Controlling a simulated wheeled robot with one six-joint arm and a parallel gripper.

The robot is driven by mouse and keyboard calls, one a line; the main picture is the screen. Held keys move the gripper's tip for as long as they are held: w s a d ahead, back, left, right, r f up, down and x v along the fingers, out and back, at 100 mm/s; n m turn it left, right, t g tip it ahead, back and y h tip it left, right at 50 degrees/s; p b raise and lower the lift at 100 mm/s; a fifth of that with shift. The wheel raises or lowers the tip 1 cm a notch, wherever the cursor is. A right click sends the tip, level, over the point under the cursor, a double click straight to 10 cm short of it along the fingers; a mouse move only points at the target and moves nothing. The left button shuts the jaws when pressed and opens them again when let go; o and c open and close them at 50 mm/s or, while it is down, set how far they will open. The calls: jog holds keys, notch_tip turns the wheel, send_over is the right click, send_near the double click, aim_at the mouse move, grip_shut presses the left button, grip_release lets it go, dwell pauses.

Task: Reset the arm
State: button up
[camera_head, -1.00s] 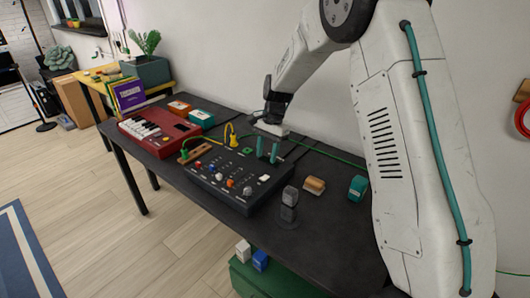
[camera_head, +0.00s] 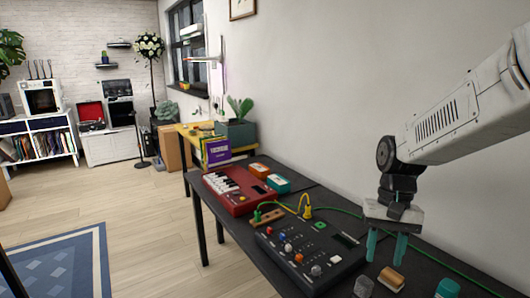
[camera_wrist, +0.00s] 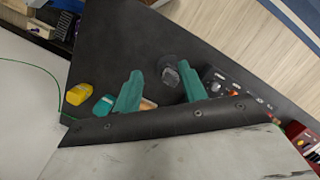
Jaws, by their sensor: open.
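My gripper (camera_head: 387,250) hangs from my arm over the right part of the dark table (camera_head: 305,190) in the head view, its two teal fingers pointing down. The fingers are apart with nothing between them. In the wrist view my gripper (camera_wrist: 162,82) also shows its two teal fingers spread above the black tabletop.
A black control panel (camera_head: 300,255) with knobs and cables and a red keyboard (camera_head: 238,190) stand on the table. A tan block (camera_head: 391,279), a grey piece (camera_head: 363,286) and a teal piece (camera_head: 447,288) lie below my gripper.

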jog(key=s+r+n+t, duration=0.1)
jog(key=s+r, duration=0.3)
jog(key=s, duration=0.5)
jog(key=s+d+r+n+t+h, duration=0.1)
jog(key=s+r+n+t, duration=0.1)
jog(key=s, duration=0.8)
jog(key=shift+s+r+t, duration=0.15)
jog(key=shift+r+t, duration=0.35)
jog(key=shift+r, duration=0.45)
